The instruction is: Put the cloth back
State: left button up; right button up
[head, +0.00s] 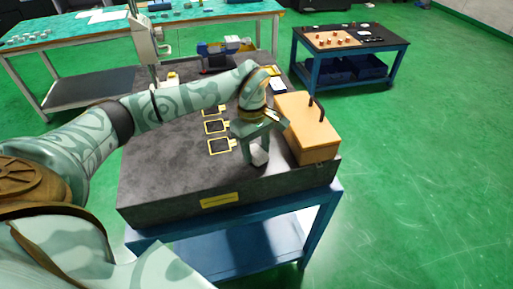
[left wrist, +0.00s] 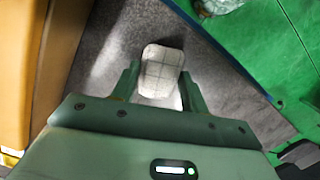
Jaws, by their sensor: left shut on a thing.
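The cloth (head: 260,158) looks like a small white folded pad. In the left wrist view the cloth (left wrist: 162,68) shows a faint grid pattern and lies between my two green fingers. My left gripper (head: 257,150) points down over the grey worktop and is shut on the cloth; it also fills the lower part of the left wrist view (left wrist: 158,88). I cannot tell whether the cloth touches the worktop. My right gripper is not in view.
A tan box (head: 312,138) with a dark handle stands close to the right of my left gripper. Several yellow-framed dark squares (head: 220,146) lie left of it on the grey worktop (head: 165,165). A white thing (left wrist: 218,4) shows at the wrist view's top edge. Other tables stand behind.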

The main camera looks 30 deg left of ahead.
aim_at(253, 148)
pick_arm(q)
jog(key=shift+f, duration=0.1)
jog(key=o, duration=1)
jog(key=shift+c, duration=0.2)
notch_tip(253, 148, up, 12)
jog(key=a+p, duration=0.1)
jog(key=p, duration=0.1)
jog(key=shift+w+a, duration=0.2)
